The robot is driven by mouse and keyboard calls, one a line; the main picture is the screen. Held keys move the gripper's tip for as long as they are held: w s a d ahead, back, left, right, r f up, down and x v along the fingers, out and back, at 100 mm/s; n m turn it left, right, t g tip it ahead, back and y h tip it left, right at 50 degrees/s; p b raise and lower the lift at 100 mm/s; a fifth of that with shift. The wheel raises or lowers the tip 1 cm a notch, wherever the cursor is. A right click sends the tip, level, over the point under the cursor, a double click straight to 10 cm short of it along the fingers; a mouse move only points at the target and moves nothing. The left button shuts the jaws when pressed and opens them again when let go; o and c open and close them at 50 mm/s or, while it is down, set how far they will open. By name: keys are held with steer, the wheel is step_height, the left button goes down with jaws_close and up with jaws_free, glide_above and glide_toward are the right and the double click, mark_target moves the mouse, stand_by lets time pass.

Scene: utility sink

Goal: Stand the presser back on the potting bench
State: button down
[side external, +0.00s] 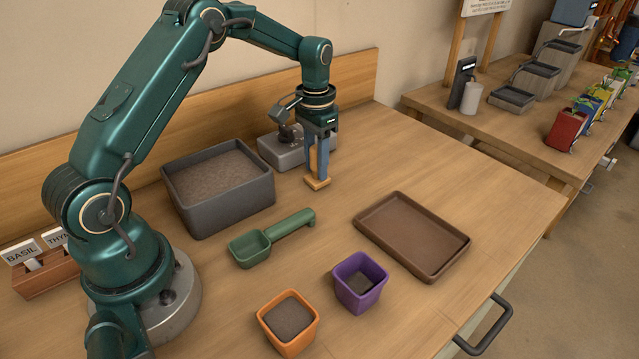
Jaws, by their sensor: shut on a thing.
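The presser (317,184) is a small light wooden piece with a flat square foot, held foot down and roughly upright. My gripper (319,158) points straight down and is shut on its upper part, and the fingers hide most of the handle. The foot is at or just above the top of the potting bench (400,150); I cannot tell whether it touches. It is right of the grey soil bin and behind the brown tray.
A grey soil bin (217,205), a green scoop (272,238), an empty brown tray (412,236), a purple pot (360,282) and an orange soil-filled pot (289,321) stand around. A grey device (283,152) sits close behind my gripper. Bench right of the presser is clear.

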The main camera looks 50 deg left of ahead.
steer(key=c, duration=0.6)
jaws_free()
steer(key=shift+o, duration=0.2)
step_height(320, 180, up, 12)
steer(key=shift+r, duration=0.15)
steer(key=s+d+r+t, duration=0.3)
steer(key=s+d+r, duration=0.35)
steer(key=s, duration=0.35)
steer(key=s+d+f+t, duration=0.2)
steer(key=s+d+f, duration=0.2)
steer(key=s, duration=0.6)
steer(key=shift+d+f+t, duration=0.3)
steer(key=shift+f, duration=0.4)
